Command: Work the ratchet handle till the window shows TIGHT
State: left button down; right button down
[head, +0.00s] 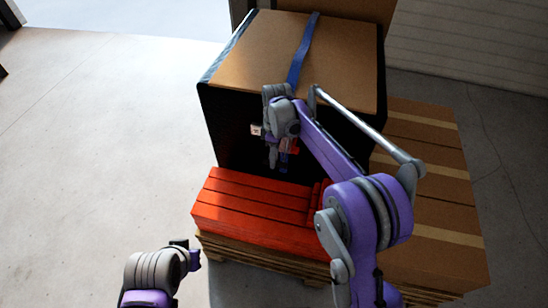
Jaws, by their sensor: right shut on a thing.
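A blue strap (303,50) runs over the cardboard top of a large black-sided box (225,125) and down its front. My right gripper (279,160) is at that front face, over the strap's line, pointing down. It is shut on what appears to be the ratchet handle, mostly hidden by the gripper; a bit of red shows beside it. A small pale window or label (256,130) with a dark mark sits just left of the gripper; its text is too small to read. My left gripper (188,252) is at the lower left, apart from everything; its fingers are unclear.
Red slatted crates (250,205) stand on a wooden pallet (225,245) right in front of the black box, below my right gripper. Cardboard boxes (445,190) with tape lie to the right, behind my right arm. The concrete floor (90,150) at left is clear.

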jog(key=shift+f, duration=0.1)
dwell(0.8)
jog(key=shift+f+t+b, duration=0.6)
jog(key=shift+f+t, duration=0.1)
jog(key=shift+w+d+f+t+h+b, duration=0.15)
jog(key=shift+w+f+t+h+b, duration=0.15)
jog(key=shift+w+f+t+b, duration=0.35)
jog(key=shift+w+d+f+t+h+b, duration=0.2)
jog(key=shift+w+f+t+h+b, duration=0.15)
jog(key=shift+f+t+b, duration=0.5)
jog(key=shift+w+d+f+t+h+b, duration=0.2)
jog(key=shift+w+f+t+b, duration=0.3)
jog(key=shift+f, duration=0.45)
jog(key=c, duration=0.7)
grip_release()
jog(key=shift+c, duration=0.2)
